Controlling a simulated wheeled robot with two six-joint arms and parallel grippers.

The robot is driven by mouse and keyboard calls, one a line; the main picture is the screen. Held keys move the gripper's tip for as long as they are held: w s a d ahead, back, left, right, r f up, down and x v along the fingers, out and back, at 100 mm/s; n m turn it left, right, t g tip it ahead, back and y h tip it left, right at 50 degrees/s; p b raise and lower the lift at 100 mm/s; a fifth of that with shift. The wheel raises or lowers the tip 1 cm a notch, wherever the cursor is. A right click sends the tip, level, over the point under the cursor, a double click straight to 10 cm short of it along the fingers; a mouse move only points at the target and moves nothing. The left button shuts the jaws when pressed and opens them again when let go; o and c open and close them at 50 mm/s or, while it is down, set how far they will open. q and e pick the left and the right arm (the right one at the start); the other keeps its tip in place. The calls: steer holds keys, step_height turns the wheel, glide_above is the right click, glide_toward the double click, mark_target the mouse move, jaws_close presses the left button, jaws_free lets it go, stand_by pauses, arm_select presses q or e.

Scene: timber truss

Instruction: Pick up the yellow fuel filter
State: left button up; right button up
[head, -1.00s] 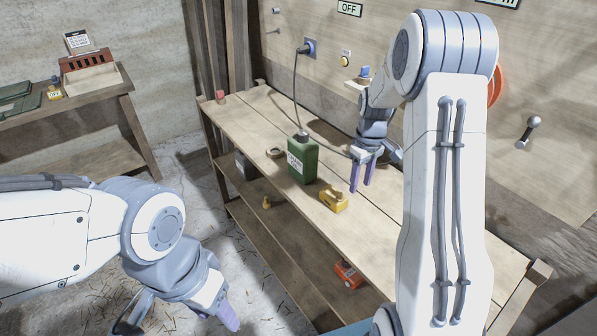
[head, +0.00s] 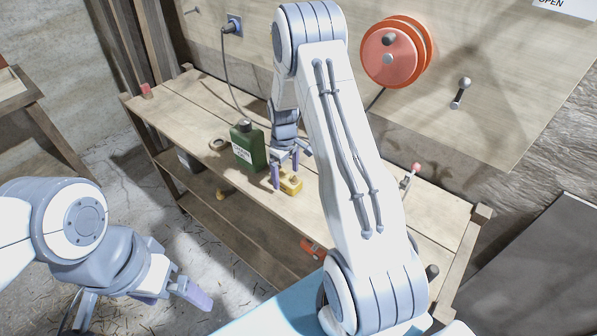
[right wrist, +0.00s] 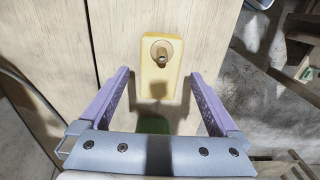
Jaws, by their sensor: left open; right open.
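The yellow fuel filter (head: 291,184) is a small yellow block lying on the wooden workbench top (head: 240,187). In the right wrist view the yellow fuel filter (right wrist: 160,78) shows a round port on its upper face. My right gripper (head: 285,176) is open and empty at the filter, and one finger hides part of it in the head view. In the right wrist view the open fingers (right wrist: 162,98) stand apart on either side of the filter's near end, without visible contact. My left gripper (head: 172,296) is open and empty, low over the floor in front of the bench.
A small yellow item (head: 221,194) and a red item (head: 312,249) sit below on the shelf. A red reel (head: 392,55) hangs on the back wall.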

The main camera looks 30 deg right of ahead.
steer(key=shift+d+f, duration=0.1)
steer(key=shift+f, duration=0.7)
jaws_close()
steer(key=shift+r, duration=0.1)
